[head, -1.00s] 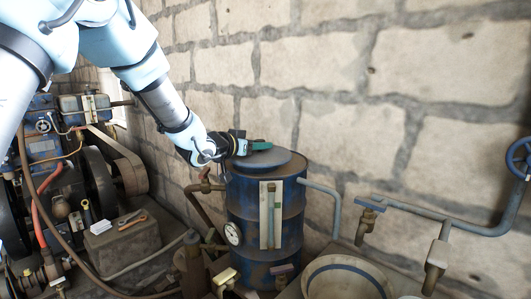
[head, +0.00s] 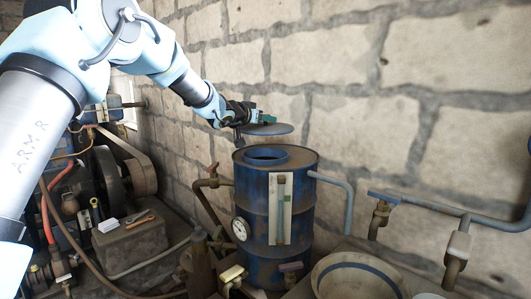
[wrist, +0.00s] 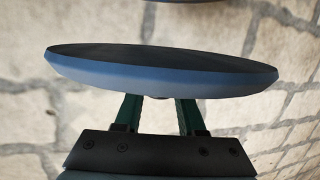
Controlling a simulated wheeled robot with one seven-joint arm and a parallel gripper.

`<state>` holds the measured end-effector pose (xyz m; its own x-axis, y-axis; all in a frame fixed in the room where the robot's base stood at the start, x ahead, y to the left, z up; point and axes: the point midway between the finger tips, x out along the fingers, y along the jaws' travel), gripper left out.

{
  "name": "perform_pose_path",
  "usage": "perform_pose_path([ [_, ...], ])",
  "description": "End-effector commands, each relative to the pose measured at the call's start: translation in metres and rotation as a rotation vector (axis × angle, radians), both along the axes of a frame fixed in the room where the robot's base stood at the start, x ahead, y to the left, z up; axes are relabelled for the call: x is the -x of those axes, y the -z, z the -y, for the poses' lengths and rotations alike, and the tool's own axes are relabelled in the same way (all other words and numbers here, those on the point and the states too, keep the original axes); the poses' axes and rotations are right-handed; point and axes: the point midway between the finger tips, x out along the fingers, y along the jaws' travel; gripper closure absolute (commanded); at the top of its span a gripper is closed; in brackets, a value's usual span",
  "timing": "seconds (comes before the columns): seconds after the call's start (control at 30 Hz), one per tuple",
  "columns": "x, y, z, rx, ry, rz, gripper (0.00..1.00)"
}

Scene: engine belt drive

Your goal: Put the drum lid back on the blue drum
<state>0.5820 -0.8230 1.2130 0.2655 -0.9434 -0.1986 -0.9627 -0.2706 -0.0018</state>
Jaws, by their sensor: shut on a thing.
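The blue drum (head: 254,213) stands upright against the wall in the head view. Its round top opening (head: 265,155) is uncovered and dark inside. The drum lid (head: 272,130), a grey-blue disc, hangs above the opening with a clear gap, roughly level. My gripper (head: 262,118) is at the lid's upper side, its green fingers shut on the lid. In the wrist view the lid (wrist: 160,75) spans the picture beyond the two green fingers (wrist: 157,115). The exact grip point is hidden behind the lid's rim.
A stone wall (head: 440,60) rises close behind the drum. A pipe (head: 345,190) leaves the drum's right side, and a gauge (head: 240,229) sits on its front left. A pale round basin (head: 358,280) stands at front right. Engine parts and a grey box (head: 130,240) lie left.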

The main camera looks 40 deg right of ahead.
Motion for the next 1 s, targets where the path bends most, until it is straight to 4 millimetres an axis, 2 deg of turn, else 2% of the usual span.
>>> perform_pose_path([
  [0.1,0.002,0.024,0.001,-0.002,0.003,-0.002,1.0],
  [0.37,0.001,0.047,0.0,0.0,0.003,-0.002,1.0],
  [0.6,0.001,0.076,0.0,0.0,0.002,0.0,1.0],
  [0.97,0.001,0.082,0.0,0.001,0.001,0.0,1.0],
  [1.0,0.001,0.082,0.0,0.0,0.001,0.0,0.59],
])
